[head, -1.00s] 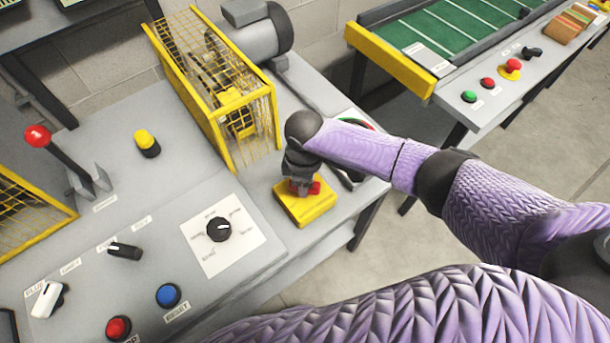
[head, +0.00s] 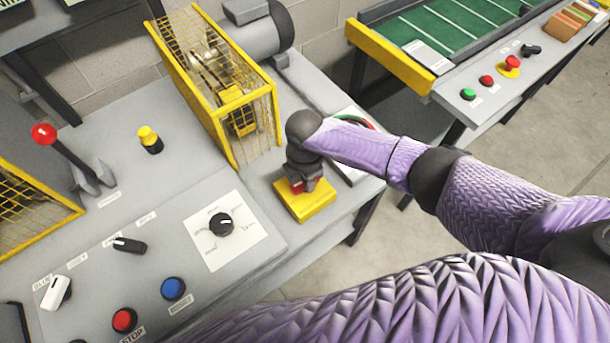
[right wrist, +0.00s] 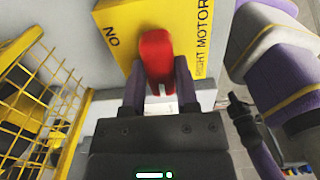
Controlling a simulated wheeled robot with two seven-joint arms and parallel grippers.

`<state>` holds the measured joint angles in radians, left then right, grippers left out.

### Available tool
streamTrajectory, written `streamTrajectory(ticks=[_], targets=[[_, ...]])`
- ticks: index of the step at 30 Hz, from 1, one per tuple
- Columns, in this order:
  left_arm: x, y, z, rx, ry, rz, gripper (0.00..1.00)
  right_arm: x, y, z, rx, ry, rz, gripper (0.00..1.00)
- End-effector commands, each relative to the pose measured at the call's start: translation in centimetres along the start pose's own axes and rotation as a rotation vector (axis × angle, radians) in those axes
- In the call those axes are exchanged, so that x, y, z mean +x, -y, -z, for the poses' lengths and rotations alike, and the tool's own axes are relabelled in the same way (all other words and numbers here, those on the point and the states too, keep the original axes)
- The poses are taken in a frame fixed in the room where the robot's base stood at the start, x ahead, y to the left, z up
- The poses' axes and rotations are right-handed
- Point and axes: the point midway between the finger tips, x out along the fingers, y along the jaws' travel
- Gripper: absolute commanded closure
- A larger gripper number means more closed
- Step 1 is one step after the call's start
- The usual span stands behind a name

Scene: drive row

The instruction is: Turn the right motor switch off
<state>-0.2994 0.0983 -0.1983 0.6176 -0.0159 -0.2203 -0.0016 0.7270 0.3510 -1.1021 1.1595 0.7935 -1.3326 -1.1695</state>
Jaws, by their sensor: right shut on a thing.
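The right motor switch is a yellow box (head: 307,207) with a red handle (head: 314,185), on the grey bench right of the caged motor. In the right wrist view the box (right wrist: 120,25) shows the words RIGHT MOTOR and an upside-down ON beside the red handle (right wrist: 156,52). My right gripper (right wrist: 157,82) is shut on the red handle, one finger on each side. In the head view my right gripper (head: 302,182) reaches down over the box and hides part of the handle. My left gripper is in neither view.
A yellow mesh guard (head: 225,90) stands close behind and left of the switch. A panel with a black rotary knob (head: 221,224), blue button (head: 173,289) and red stop button (head: 124,320) lies to the left. A red-knobbed lever (head: 44,133) stands farther left.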

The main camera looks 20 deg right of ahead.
Motion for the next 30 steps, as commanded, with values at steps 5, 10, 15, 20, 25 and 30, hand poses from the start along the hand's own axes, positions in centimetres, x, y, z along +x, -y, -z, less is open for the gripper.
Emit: streamTrajectory(ticks=[5,10,15,20,25,30], targets=[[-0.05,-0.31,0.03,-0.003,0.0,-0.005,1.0,-0.1,-0.09,0.06,-0.042,-0.002,-0.003,1.0],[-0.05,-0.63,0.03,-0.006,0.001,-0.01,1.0,-0.1,-0.09,0.06,-0.059,-0.002,-0.003,1.0],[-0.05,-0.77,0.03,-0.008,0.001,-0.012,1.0,-0.1,-0.09,0.06,-0.062,-0.002,-0.003,1.0],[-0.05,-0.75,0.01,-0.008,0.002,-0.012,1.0,-0.1,-0.09,0.06,-0.061,-0.001,-0.003,1.0],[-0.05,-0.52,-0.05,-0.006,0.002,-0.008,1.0,-0.08,-0.07,0.04,-0.06,-0.001,-0.002,0.32],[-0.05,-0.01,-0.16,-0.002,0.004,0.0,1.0,-0.05,-0.04,0.03,-0.059,-0.001,-0.001,0.26]])
